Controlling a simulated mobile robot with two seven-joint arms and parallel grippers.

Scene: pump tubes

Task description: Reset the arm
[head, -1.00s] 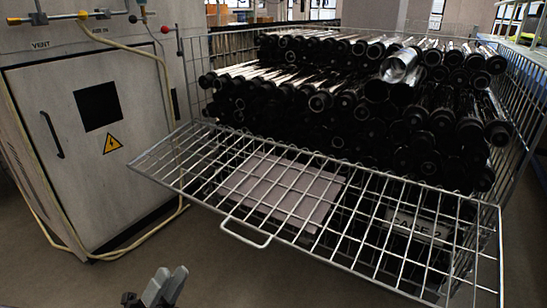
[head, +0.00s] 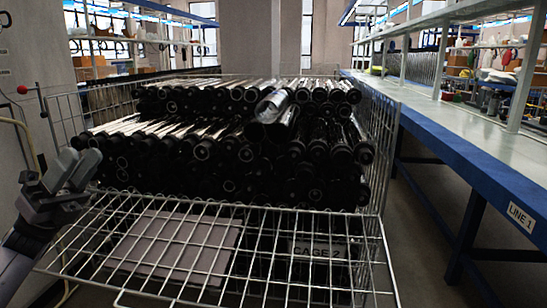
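My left gripper (head: 56,170) is raised at the left edge of the head view, in front of the cage's left side. Its fingers look apart and I see nothing between them. My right gripper is out of view. The wire cage (head: 388,185) holds a deep stack of dark pump tubes (head: 228,150) with black ends. One clear, shinier tube (head: 271,104) lies on top near the middle. The cage's front mesh panel (head: 180,280) is folded down and slopes toward me.
A long blue-edged workbench (head: 470,160) marked LINE 1 runs along the right. A light plate (head: 175,248) and a CAGE 2 sign (head: 318,250) show at the cage front. A grey cabinet (head: 18,75) stands at the far left. Floor shows between cage and bench.

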